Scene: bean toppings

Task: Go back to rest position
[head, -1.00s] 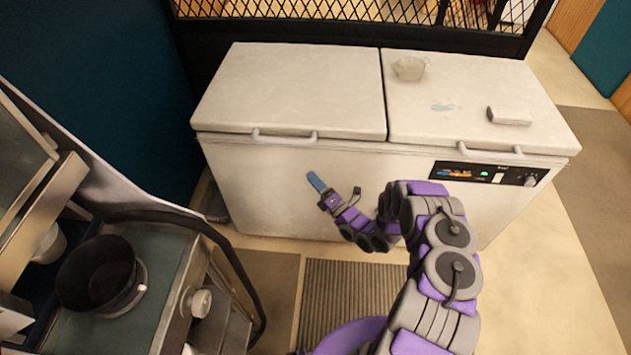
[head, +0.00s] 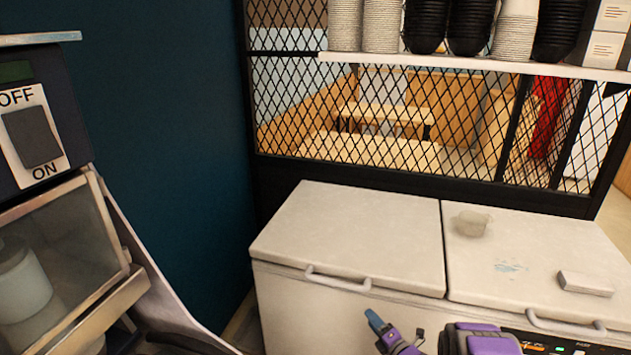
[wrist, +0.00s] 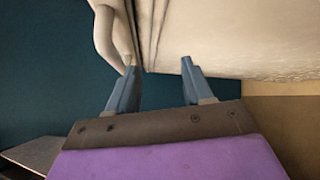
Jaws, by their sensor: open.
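My gripper (head: 376,322) shows at the bottom of the head view, in front of the white chest freezer (head: 348,232). Most of my purple and grey arm is below the frame. In the wrist view my gripper (wrist: 160,80) has its two blue fingers apart, with nothing between them. The freezer's pale front (wrist: 240,40) and a handle (wrist: 108,30) show beyond the fingertips.
A cup-like object (head: 470,223) and a small block (head: 585,284) lie on the freezer's right lid. A machine with an ON/OFF switch (head: 32,137) stands at the left. Behind are a mesh partition (head: 400,110) and a shelf (head: 480,61) of stacked cups and bowls.

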